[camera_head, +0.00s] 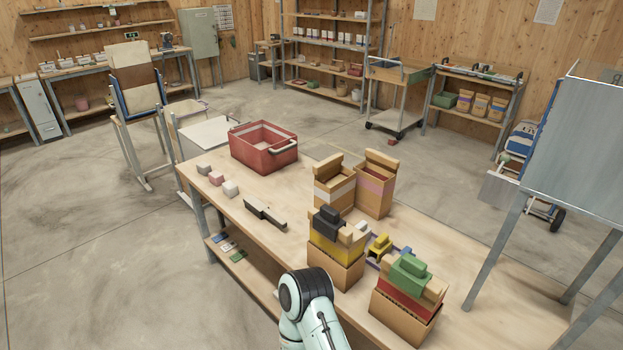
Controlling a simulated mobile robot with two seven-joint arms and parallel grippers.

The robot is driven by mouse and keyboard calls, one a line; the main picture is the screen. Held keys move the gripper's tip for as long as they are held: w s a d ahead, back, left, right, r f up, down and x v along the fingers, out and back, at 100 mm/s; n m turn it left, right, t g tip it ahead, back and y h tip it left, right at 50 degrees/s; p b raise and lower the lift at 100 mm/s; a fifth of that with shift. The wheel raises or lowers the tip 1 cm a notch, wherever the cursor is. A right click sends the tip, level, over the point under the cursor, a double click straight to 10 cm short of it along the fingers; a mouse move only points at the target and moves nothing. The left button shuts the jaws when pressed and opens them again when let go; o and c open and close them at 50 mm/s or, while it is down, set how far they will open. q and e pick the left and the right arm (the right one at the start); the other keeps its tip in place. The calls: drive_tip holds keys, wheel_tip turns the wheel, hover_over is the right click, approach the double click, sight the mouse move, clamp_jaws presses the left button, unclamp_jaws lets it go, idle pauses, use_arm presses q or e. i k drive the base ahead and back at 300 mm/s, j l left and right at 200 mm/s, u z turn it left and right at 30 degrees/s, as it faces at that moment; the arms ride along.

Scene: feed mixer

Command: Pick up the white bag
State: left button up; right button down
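One of my arms, pale with a dark joint, comes up from the bottom edge. Neither gripper shows in the picture.
A red crate (264,158) with a grey handle stands behind the bags. A dark scale-like tool (265,214) lies to their right. Several cardboard boxes (375,195) with coloured bands crowd the table's right part. A grey metal hopper (580,140) stands at far right.

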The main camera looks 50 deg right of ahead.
sight(334, 183)
drive_tip(key=i+j, duration=0.15)
drive_tip(key=i, duration=1.35)
drive_tip(key=z, duration=1.65)
drive_tip(key=i+j, duration=0.05)
drive_tip(key=j, duration=0.05)
